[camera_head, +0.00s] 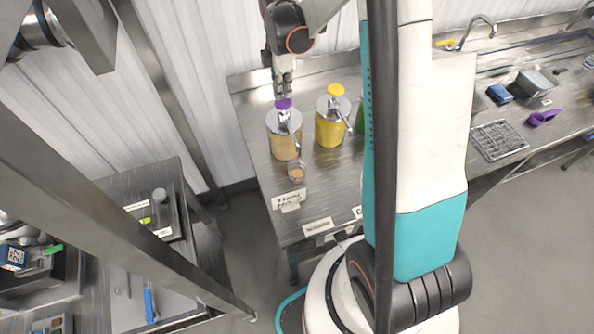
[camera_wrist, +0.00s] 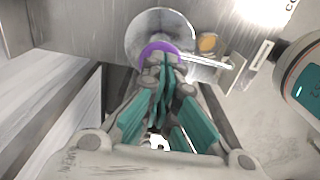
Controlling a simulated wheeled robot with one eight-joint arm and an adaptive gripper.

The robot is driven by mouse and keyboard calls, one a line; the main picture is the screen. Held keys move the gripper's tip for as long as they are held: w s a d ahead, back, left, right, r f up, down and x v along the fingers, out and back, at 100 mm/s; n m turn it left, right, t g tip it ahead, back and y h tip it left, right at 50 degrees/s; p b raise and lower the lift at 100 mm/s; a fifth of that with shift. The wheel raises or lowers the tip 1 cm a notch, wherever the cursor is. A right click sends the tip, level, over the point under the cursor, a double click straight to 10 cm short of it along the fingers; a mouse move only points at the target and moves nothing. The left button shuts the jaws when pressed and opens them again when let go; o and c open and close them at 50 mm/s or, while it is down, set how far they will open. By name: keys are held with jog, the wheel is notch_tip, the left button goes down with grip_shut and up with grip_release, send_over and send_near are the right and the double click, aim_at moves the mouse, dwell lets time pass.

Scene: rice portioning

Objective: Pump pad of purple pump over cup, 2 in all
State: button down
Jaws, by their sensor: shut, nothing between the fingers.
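The purple pump (camera_head: 284,135) is a jar of tan contents with a metal lid and a purple pad, standing on the metal table. Its purple pad also shows in the wrist view (camera_wrist: 158,50), partly hidden behind my fingertips. My gripper (camera_head: 284,92) is shut and empty, pointing down right above the pad. I cannot tell whether the fingertips touch the pad. The cup (camera_head: 297,172) is small, with something tan in it, below the pump's spout at the jar's front right. In the wrist view the cup (camera_wrist: 207,42) sits beside the spout's end.
A yellow pump jar (camera_head: 331,118) stands just right of the purple one, with a green one partly hidden behind my arm. Label cards (camera_head: 289,198) stand at the table's front edge. A sink counter (camera_head: 520,90) lies to the right; a steel frame (camera_head: 110,180) crosses the left.

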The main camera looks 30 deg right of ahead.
aim_at(283, 102)
jog(key=shift+f, duration=0.15)
jog(key=shift+f+b, duration=1.85)
jog(key=shift+f, duration=0.1)
jog(key=shift+r, duration=0.2)
jog(key=shift+r+p, duration=1.15)
jog(key=shift+r, duration=0.8)
jog(key=shift+r, duration=0.1)
notch_tip(283, 102, up, 6)
jog(key=p, duration=0.3)
jog(key=shift+a, duration=0.1)
